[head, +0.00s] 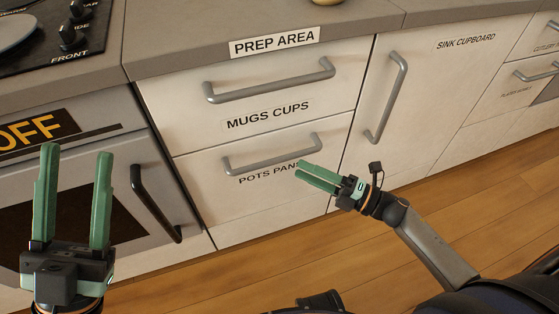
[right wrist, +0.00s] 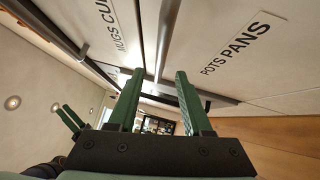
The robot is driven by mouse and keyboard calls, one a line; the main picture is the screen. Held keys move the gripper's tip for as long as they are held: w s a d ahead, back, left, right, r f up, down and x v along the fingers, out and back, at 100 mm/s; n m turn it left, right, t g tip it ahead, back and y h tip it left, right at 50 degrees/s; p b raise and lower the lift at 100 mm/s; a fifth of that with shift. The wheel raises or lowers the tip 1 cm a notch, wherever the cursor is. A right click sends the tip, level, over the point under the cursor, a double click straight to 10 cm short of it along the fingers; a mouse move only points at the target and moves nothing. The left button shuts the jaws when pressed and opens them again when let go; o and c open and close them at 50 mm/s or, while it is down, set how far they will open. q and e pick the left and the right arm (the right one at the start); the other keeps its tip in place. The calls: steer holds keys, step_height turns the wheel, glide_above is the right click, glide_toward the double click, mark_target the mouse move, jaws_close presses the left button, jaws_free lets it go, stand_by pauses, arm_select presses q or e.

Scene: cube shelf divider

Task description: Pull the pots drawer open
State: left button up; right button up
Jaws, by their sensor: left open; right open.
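The pots drawer (head: 240,190) is the lower white drawer front, labelled POTS PANS, and it looks shut. Its grey bar handle (head: 285,150) runs along its upper part. The label also shows in the right wrist view (right wrist: 236,45). My right gripper (head: 300,171) is open and empty, in front of the drawer's right part, just below the handle's right end and covering part of the label. Its green fingers also show in the right wrist view (right wrist: 157,75); I cannot tell whether they touch the handle. My left gripper (head: 77,151) is open and empty, in front of the oven.
The mugs drawer (head: 290,112), with its own bar handle (head: 270,82), is above. The sink cupboard (head: 425,85) is at the right. The oven handle (head: 155,205) is at the left. A worktop (head: 190,42) runs above; the wooden floor (head: 450,200) is clear.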

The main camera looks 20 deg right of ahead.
mark_target(280, 158)
steer(key=x, duration=0.7)
steer(key=shift+w+a+b, duration=0.1)
steer(key=shift+b, duration=0.25)
jaws_close()
stand_by(1.0)
